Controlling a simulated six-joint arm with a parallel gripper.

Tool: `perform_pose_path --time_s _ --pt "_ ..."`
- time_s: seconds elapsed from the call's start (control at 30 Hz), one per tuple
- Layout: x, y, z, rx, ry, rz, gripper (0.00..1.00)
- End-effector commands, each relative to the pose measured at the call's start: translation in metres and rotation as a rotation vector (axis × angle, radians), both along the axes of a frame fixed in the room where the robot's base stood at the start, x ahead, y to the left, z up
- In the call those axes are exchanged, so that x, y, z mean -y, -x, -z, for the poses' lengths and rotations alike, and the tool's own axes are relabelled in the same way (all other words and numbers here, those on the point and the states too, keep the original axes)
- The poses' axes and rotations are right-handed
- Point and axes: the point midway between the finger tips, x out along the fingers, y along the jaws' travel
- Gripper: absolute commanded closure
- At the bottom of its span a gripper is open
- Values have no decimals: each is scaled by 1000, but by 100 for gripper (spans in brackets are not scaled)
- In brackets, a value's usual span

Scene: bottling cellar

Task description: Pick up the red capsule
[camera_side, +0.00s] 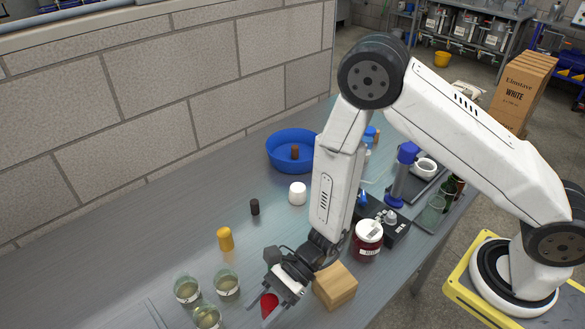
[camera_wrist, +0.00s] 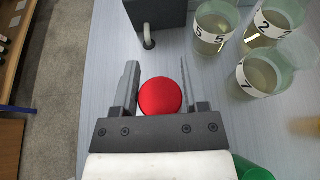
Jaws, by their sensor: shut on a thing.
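The red capsule (camera_side: 269,304) is between the jaws of my gripper (camera_side: 280,294) near the front edge of the table in the side view. In the wrist view the capsule (camera_wrist: 160,97) shows its round red end, with a finger of my gripper (camera_wrist: 160,88) on each side. The jaws are shut on it. Part of the capsule is hidden by the gripper in the side view. I cannot tell whether its lower end touches the table.
Beakers of pale liquid (camera_side: 207,318) stand left of my gripper. A yellow cork-like piece (camera_side: 225,239), black piece (camera_side: 255,207), white jar (camera_side: 297,193) and blue bowl (camera_side: 280,160) stand farther back.

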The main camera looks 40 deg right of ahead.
Motion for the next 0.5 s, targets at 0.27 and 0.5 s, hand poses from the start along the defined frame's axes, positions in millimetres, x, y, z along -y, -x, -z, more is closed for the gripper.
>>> perform_pose_path --time_s 0.27,0.5 --pt "0 0 -35 2 0 -1 57" --pt "0 0 -56 2 0 -1 57"
